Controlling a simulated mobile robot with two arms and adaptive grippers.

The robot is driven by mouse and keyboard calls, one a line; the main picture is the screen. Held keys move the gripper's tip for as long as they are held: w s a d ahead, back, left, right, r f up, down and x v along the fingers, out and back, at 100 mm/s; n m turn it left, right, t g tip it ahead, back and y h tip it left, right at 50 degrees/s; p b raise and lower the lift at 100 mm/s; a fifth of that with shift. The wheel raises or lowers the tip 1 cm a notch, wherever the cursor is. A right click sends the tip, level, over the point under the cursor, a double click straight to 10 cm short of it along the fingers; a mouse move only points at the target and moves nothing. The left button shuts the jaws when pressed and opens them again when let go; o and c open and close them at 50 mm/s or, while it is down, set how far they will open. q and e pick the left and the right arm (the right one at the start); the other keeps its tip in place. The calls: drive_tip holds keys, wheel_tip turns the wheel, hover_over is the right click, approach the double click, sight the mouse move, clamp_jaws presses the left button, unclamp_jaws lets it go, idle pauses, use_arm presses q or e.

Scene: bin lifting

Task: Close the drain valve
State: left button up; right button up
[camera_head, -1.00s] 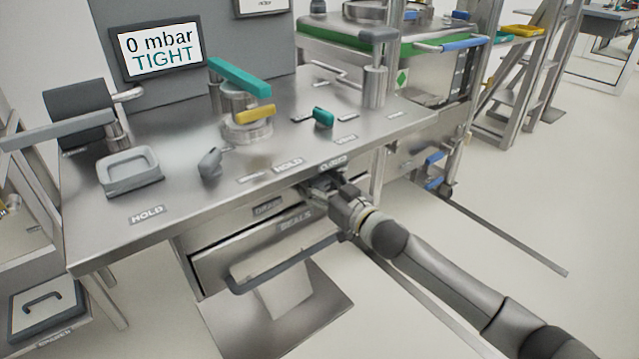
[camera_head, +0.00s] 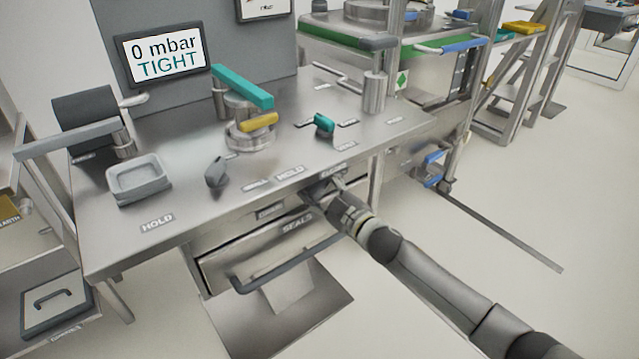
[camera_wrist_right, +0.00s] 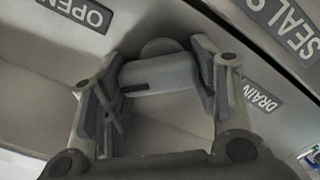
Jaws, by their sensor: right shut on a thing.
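The drain valve handle (camera_wrist_right: 160,74) is a short grey rounded grip below the front edge of the bench. In the right wrist view it lies between the two fingers of my right gripper (camera_wrist_right: 157,82), which are shut on it. The DRAIN label (camera_wrist_right: 262,102) is to its right and the OPEN label (camera_wrist_right: 82,13) is up to its left. My left gripper is not in view.
A screen (camera_head: 162,52) reads "0 mbar TIGHT". The SEALS drawer (camera_head: 265,250) has a protruding bar handle.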

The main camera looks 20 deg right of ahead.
drive_tip(key=n, duration=0.2)
drive_tip(key=shift+a+n+p, duration=0.1)
drive_tip(key=shift+n+p, duration=0.25)
drive_tip(key=shift+n, duration=0.95)
drive_tip(key=shift+s+a+f+n, duration=0.1)
drive_tip(key=shift+n, duration=1.1)
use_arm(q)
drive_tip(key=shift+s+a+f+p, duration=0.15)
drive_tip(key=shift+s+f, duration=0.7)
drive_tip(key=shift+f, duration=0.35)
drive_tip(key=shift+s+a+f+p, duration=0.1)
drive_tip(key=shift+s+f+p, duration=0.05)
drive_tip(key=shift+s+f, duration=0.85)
use_arm(e)
drive_tip(key=shift+f+n, duration=0.1)
drive_tip(key=shift+n, duration=1.1)
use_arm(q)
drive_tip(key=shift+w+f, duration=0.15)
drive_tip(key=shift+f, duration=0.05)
use_arm(e)
drive_tip(key=shift+a, duration=0.1)
drive_tip(key=o, duration=1)
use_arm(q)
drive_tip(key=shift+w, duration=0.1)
